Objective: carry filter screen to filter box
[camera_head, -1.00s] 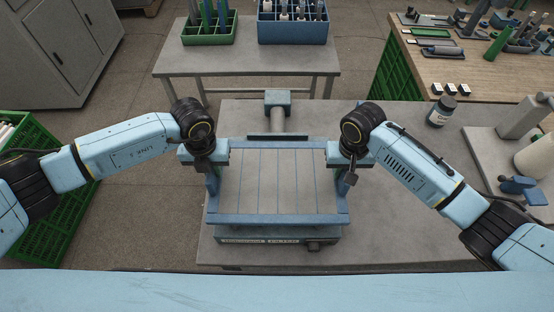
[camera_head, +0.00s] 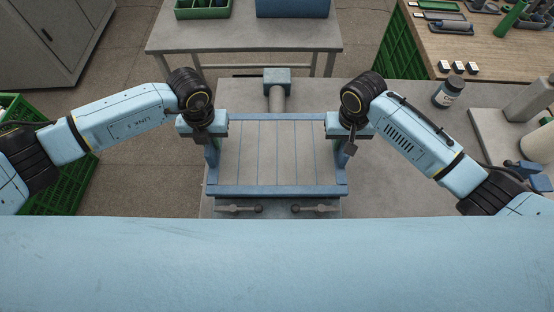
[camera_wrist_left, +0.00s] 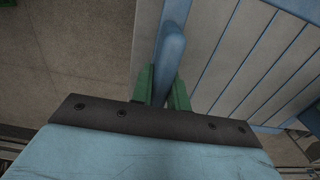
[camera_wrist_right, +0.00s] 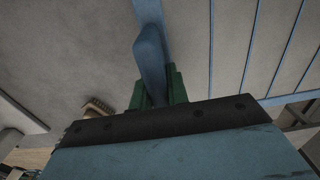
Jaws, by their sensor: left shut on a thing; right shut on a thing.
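The filter screen (camera_head: 275,191) is a flat, pale panel with a blue frame and thin blue bars. It is in front of me over the grey table, spanning the space between my two arms. My left gripper (camera_head: 211,150) is shut on the screen's left side; the left wrist view shows its green fingers (camera_wrist_left: 164,84) around a blue handle (camera_wrist_left: 172,50). My right gripper (camera_head: 337,150) is shut on its right side, its green fingers also around a blue handle (camera_wrist_right: 150,60). I cannot pick out the filter box for certain; the screen hides what is beneath.
A blue block on a grey post (camera_head: 277,80) stands just behind the screen. Two dark-knobbed levers (camera_head: 238,209) (camera_head: 316,208) show at the front. A green crate (camera_head: 75,190) is on the left.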

